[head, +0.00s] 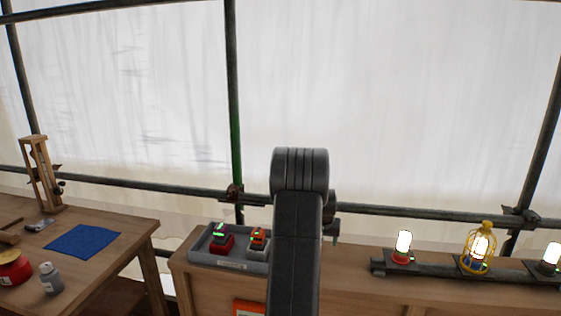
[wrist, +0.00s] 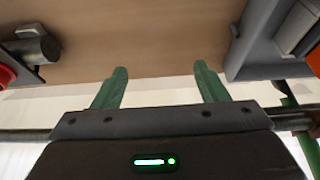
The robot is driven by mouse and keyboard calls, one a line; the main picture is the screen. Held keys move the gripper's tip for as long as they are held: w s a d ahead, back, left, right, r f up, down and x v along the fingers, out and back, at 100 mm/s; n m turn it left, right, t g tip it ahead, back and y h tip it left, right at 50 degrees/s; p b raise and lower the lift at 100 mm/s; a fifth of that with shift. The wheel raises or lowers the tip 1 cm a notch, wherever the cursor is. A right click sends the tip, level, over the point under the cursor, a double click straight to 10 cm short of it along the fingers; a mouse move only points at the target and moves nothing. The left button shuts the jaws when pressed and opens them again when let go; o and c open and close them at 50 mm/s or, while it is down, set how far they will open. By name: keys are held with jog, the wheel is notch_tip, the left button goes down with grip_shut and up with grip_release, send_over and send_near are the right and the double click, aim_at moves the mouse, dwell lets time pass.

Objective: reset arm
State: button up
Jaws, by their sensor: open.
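My arm rises in the middle of the head view, folded at its top, and hides part of the bench behind it. My gripper (wrist: 160,88) shows in the wrist view with its two green fingers spread wide. Nothing is between the fingers. A bare wooden bench surface (wrist: 150,40) lies beyond the fingertips. In the head view the gripper itself is hidden behind my arm.
A grey tray (head: 206,258) with two small devices stands left of my arm. Right of it, several lit lamps, one in a yellow cage (head: 479,250), stand along a rail. A table at left holds a blue cloth (head: 83,240), a red tin (head: 12,268) and a grey bottle (head: 51,279). Scaffold poles (head: 235,110) stand behind.

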jog(key=shift+d+f+p, duration=0.15)
jog(key=shift+f+p, duration=0.05)
jog(key=shift+f, duration=0.8)
jog(key=shift+d+f+p, duration=0.1)
jog(key=shift+f+p, duration=0.05)
jog(key=shift+f, duration=0.8)
jog(key=shift+s+a, duration=0.1)
